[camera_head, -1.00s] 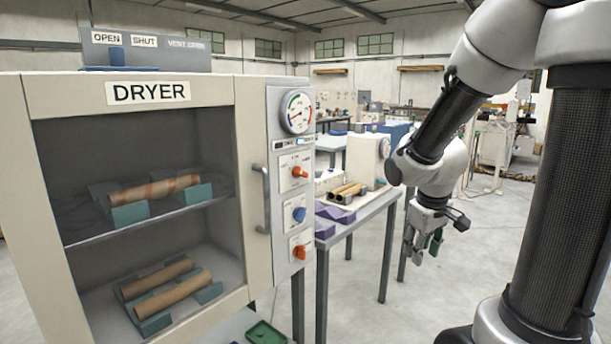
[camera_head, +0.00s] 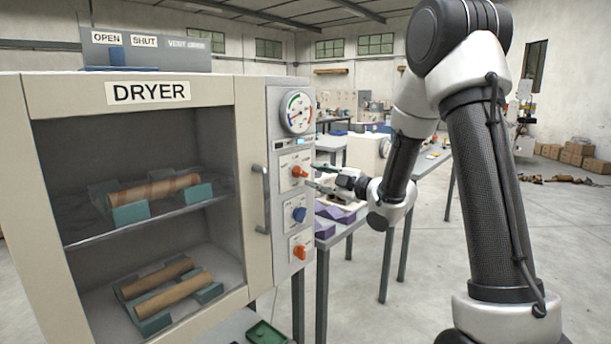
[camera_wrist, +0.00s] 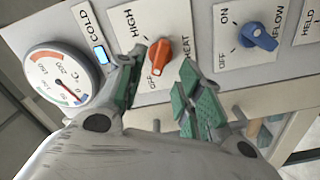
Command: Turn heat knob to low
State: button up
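The heat knob (camera_head: 300,171) is the upper orange knob on the dryer's right-hand control panel. In the wrist view the orange heat knob (camera_wrist: 160,58) has HIGH and OFF labels beside it, and its lower end lies near OFF. A LOW label is not readable. My gripper (camera_wrist: 163,78) is open, with one green-padded finger on each side of the knob and the knob showing between them. It looks apart from the knob, though contact is hard to judge. In the head view my gripper (camera_head: 313,177) is just right of the panel, level with the knob.
A blue airflow knob (camera_head: 299,214) and another orange knob (camera_head: 301,252) sit below. A round gauge (camera_head: 298,112) is above. The dryer door handle (camera_head: 262,200) is left of the panel. A grey table (camera_head: 350,232) with purple blocks stands behind the dryer's right side.

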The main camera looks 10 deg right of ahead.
aim_at(304, 174)
jog(key=x, duration=0.5)
jog(key=shift+w, duration=0.15)
jog(key=shift+c, duration=0.2)
grip_shut()
